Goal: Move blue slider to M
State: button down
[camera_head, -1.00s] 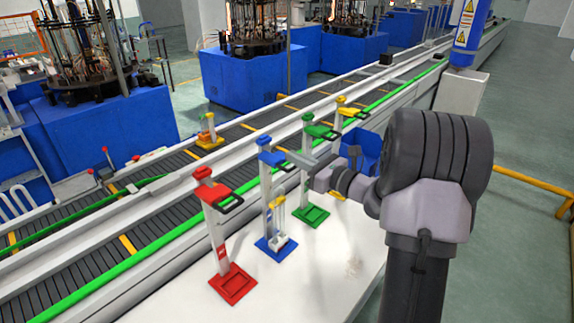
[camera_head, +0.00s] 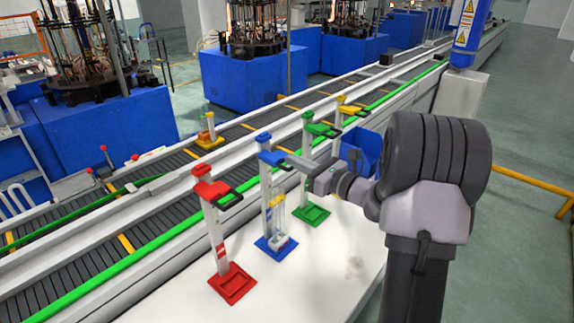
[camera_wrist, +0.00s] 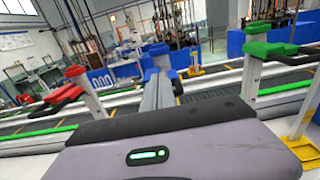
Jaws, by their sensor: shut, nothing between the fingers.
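The blue slider (camera_head: 272,157) sits near the top of its upright post, which stands on a blue base (camera_head: 275,247) on the white table. My gripper (camera_head: 286,160) is shut at the slider's height, with its tip beside or against the slider's right side; I cannot tell if they touch. In the wrist view the gripper (camera_wrist: 160,92) points at the blue slider (camera_wrist: 158,63), whose lower parts it hides. No letter M is readable.
A red slider stand (camera_head: 220,250) is left of the blue one, and a green slider stand (camera_head: 308,190) is right of it. A yellow slider (camera_head: 350,108) is farther back. The conveyor (camera_head: 130,240) runs behind the stands. The front of the white table (camera_head: 320,285) is clear.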

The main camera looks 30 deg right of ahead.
jog(key=shift+f+b, duration=2.8)
jog(key=shift+f, duration=0.95)
jog(key=r+v, duration=0.1)
jog(key=v, duration=0.9)
jog(key=shift+r+b, duration=0.35)
